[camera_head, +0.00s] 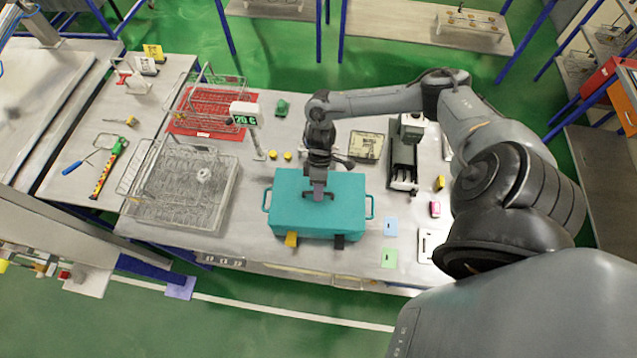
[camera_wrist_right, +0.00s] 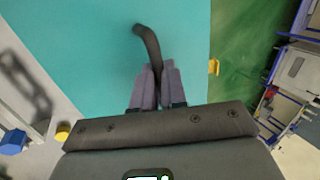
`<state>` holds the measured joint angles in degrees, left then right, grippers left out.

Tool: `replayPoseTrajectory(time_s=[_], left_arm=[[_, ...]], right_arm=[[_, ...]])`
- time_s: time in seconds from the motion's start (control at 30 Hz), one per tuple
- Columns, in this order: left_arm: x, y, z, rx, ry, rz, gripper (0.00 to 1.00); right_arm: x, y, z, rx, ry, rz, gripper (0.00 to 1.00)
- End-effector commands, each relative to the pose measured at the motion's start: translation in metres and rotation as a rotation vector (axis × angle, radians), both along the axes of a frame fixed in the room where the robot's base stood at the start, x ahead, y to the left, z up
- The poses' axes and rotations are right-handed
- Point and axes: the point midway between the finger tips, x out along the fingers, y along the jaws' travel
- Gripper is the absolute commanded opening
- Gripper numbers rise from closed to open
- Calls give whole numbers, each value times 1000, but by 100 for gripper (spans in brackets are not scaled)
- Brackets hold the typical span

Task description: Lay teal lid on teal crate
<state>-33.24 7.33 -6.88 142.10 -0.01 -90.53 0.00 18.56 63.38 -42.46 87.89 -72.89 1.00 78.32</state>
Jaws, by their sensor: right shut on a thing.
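The teal lid (camera_head: 345,185) lies flat over the teal crate (camera_head: 318,228), roughly lined up with it. I cannot tell whether a thin gap is left between them. The crate has a side handle at each end and a yellow and a black clasp at its front. My right gripper (camera_head: 318,194) points down over the lid's middle, shut on the lid's dark handle. In the right wrist view, the gripper fingers (camera_wrist_right: 158,85) are at the curved dark handle (camera_wrist_right: 149,42), and the teal lid (camera_wrist_right: 80,50) fills much of the picture. My left gripper is not in view.
A wire basket (camera_head: 150,205) stands left of the crate, with a red tray (camera_head: 185,130) behind it. A scale display (camera_head: 245,117) on a post stands behind left. A dark device (camera_head: 403,160) stands behind right.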

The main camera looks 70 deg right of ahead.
Motion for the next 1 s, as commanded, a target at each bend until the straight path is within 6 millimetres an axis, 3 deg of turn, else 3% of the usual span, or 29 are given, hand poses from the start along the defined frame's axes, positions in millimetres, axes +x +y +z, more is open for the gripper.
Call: replayPoseTrajectory(time_s=[0.9, 0.93, 1.0], left_arm=[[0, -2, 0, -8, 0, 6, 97], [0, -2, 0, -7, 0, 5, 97], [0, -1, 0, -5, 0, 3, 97]], right_arm=[[0, 0, -6, 0, 0, 0, 0], [0, 0, -6, 0, 0, 0, 13], [0, 0, -6, 0, 0, 0, 24]])
